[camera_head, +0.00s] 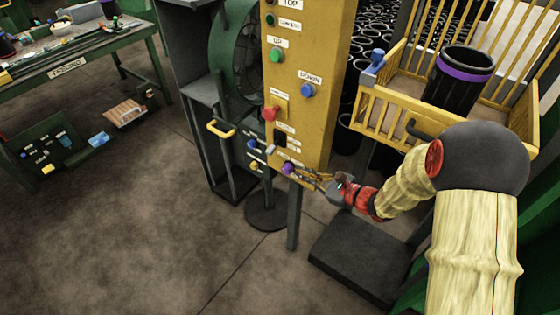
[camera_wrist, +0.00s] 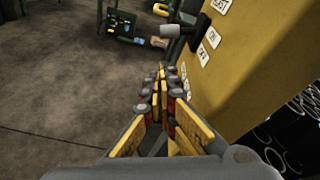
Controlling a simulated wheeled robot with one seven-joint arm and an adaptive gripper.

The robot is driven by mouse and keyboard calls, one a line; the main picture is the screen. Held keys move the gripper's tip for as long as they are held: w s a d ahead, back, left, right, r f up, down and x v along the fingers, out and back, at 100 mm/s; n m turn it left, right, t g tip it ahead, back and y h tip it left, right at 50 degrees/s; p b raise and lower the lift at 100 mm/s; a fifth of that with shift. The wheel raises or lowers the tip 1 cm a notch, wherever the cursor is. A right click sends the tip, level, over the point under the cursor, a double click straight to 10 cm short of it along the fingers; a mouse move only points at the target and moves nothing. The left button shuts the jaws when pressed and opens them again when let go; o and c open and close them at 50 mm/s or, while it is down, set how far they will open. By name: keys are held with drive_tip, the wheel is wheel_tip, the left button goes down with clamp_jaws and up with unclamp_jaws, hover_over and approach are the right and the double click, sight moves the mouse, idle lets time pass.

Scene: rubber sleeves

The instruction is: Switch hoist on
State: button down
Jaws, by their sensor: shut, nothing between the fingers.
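The yellow control box (camera_head: 308,45) stands upright in the middle of the head view. Its front carries a green UP button (camera_head: 275,55), a blue DOWN button (camera_head: 307,90) and a red knob (camera_head: 270,113). Small white labels and dark switch parts lie lower down, too small to read. A purple knob (camera_head: 288,168) sits near the box's bottom. My gripper (camera_head: 303,176) is shut and empty beside it; contact cannot be told.
A yellow basket (camera_head: 395,128) holding a black cylinder with a purple band (camera_head: 462,77) stands right of the box. A dark green fan (camera_head: 232,50) and a yellow handle (camera_head: 220,129) are left. A green workbench (camera_head: 95,62) is far left. Floor at lower left is clear.

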sight(274, 146)
drive_tip(key=shift+w+d+r, duration=0.2)
drive_tip(key=shift+w+r, duration=0.15)
drive_tip(key=shift+r, duration=0.05)
drive_tip(key=b+x, duration=0.3)
drive_tip(key=x, duration=0.7)
